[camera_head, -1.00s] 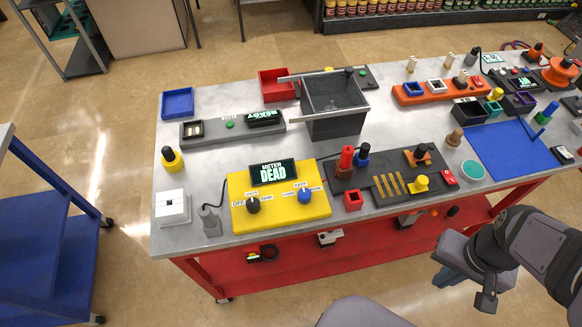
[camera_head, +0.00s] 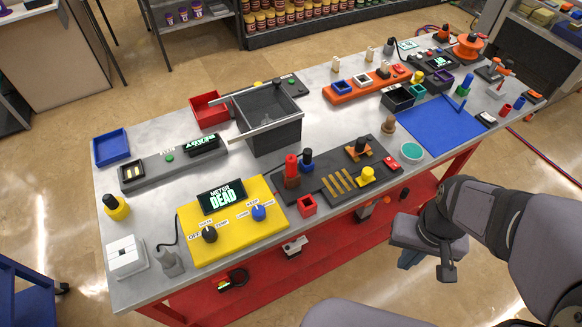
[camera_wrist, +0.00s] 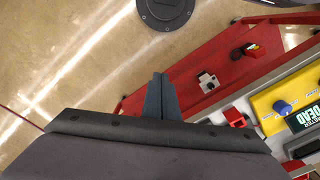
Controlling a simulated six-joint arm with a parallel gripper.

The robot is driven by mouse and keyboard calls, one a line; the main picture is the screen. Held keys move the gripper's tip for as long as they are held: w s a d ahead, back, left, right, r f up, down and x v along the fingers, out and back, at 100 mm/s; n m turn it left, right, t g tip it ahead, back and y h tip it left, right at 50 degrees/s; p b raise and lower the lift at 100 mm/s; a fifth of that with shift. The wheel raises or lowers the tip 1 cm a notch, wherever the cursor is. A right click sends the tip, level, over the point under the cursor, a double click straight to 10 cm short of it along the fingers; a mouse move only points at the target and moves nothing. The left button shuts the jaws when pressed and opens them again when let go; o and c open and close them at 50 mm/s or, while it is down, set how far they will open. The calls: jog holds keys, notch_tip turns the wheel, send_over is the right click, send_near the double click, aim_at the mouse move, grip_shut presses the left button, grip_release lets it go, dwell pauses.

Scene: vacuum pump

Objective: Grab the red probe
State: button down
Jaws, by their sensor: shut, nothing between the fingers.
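My gripper (camera_head: 409,261) hangs beyond the table's front edge, to the right of and well apart from the red probe. In the wrist view my gripper's fingers (camera_wrist: 160,95) are together and hold nothing. I cannot make out the red probe in the wrist view.
A small red open box (camera_head: 307,205) and a yellow knob (camera_head: 367,175) stand near the front edge. A dark grey bin (camera_head: 269,112) stands behind the probes. A red lower shelf (camera_head: 262,270) holds several items. A blue mat (camera_head: 438,128) lies at right.

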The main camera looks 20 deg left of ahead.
dwell(0.4)
jog(key=c, duration=1.4)
grip_release()
jog(key=n+t+y+b, duration=0.4)
jog(key=t+b, duration=0.1)
jog(key=t, duration=0.7)
send_near(292, 167)
jog(key=w+f, duration=0.3)
jog(key=w, duration=0.1)
jog(key=shift+s+a+r+t, duration=0.3)
jog(key=shift+a+r+t, duration=0.1)
jog(key=shift+a, duration=0.05)
jog(key=shift+x, duration=1.1)
